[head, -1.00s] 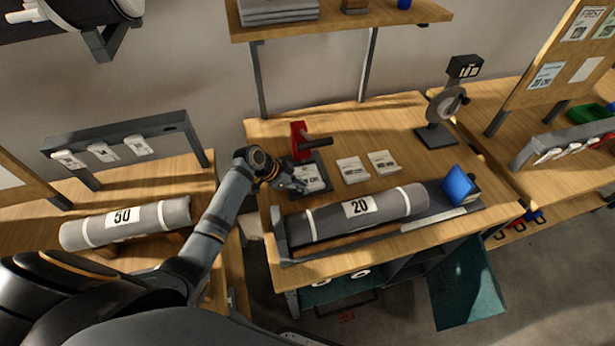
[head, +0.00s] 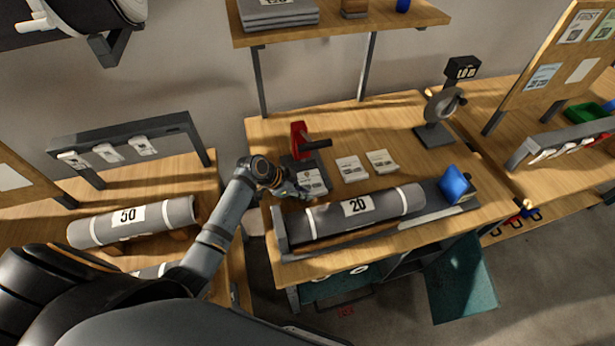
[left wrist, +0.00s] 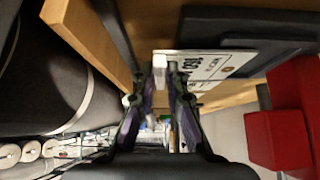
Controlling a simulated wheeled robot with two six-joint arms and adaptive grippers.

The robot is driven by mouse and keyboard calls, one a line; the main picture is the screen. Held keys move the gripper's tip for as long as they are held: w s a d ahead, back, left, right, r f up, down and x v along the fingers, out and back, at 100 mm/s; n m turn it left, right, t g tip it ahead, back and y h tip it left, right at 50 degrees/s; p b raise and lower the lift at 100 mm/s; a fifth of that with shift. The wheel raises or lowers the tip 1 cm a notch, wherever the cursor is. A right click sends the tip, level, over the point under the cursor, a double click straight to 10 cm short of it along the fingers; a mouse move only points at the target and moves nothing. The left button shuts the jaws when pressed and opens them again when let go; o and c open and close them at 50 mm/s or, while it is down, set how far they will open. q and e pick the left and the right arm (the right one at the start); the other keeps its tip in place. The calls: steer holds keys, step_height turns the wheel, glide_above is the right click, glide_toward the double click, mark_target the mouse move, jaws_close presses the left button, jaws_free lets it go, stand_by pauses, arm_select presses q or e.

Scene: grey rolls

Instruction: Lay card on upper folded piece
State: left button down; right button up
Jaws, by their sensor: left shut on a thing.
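A white printed card (head: 312,182) is at the left of the middle bench, over or against a dark flat tray (head: 289,163). My left gripper (head: 299,191) is at its near left edge and shut on it. In the left wrist view the card (left wrist: 207,66) shows large printed figures, and the fingertips (left wrist: 166,77) meet at its edge; the exact grip is partly hidden. Folded grey pieces (head: 278,22) lie stacked on the shelf above, cut by the top edge of the head view. My right gripper is not in view.
A grey roll marked 20 (head: 372,204) lies in front of the card. Two paper pads (head: 350,168) (head: 381,161) lie to the right, and a red device (head: 300,140) stands behind. The wooden shelf (head: 340,27) overhangs the bench's back. A roll marked 50 (head: 130,221) lies left.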

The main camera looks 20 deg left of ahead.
arm_select(q)
steer(key=shift+r+p, duration=2.15)
steer(key=shift+r, duration=0.35)
steer(key=shift+f, duration=0.1)
